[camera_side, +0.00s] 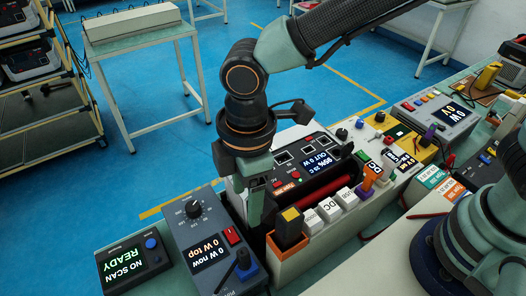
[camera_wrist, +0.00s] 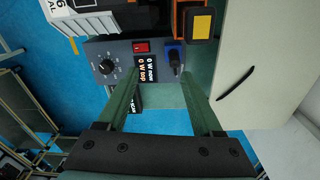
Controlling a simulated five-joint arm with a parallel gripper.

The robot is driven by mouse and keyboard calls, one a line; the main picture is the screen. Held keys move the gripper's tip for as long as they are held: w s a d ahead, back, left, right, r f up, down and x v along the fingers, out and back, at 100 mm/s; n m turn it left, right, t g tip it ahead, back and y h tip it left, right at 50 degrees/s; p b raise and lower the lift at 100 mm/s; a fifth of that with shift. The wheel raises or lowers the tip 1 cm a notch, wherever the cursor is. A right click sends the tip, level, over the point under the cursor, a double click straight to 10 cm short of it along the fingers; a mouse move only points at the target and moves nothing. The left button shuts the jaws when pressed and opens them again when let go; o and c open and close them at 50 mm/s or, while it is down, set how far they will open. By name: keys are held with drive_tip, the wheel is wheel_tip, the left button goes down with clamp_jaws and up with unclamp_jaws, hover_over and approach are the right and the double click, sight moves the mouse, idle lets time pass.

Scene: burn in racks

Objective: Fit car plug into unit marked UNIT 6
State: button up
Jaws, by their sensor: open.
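My gripper (camera_side: 258,208) points down over the bench, above the grey power meter and left of the plug tray. In the wrist view its two green fingers (camera_wrist: 163,82) are apart with nothing between them. A black plug-like block with a yellow top (camera_side: 290,216) stands in an orange slot at the tray's near end; its yellow top shows in the wrist view (camera_wrist: 201,24). I cannot tell which piece is the car plug. A label ending in 6 (camera_wrist: 62,14) is partly cut off in the wrist view.
The power meter (camera_side: 212,250) has a knob, red switch and blue socket with a black piece. A READY scanner (camera_side: 134,265) stands left of it. More units stand right.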

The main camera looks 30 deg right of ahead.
sight(242, 252)
drive_tip(key=shift+n, duration=0.9)
drive_tip(key=s+a+f, duration=0.2)
drive_tip(key=a, duration=0.1)
drive_tip(key=shift+s+f, duration=0.3)
drive_tip(key=shift+f, duration=0.05)
wheel_tip(242, 252, down, 12)
clamp_jaws()
idle(0.9)
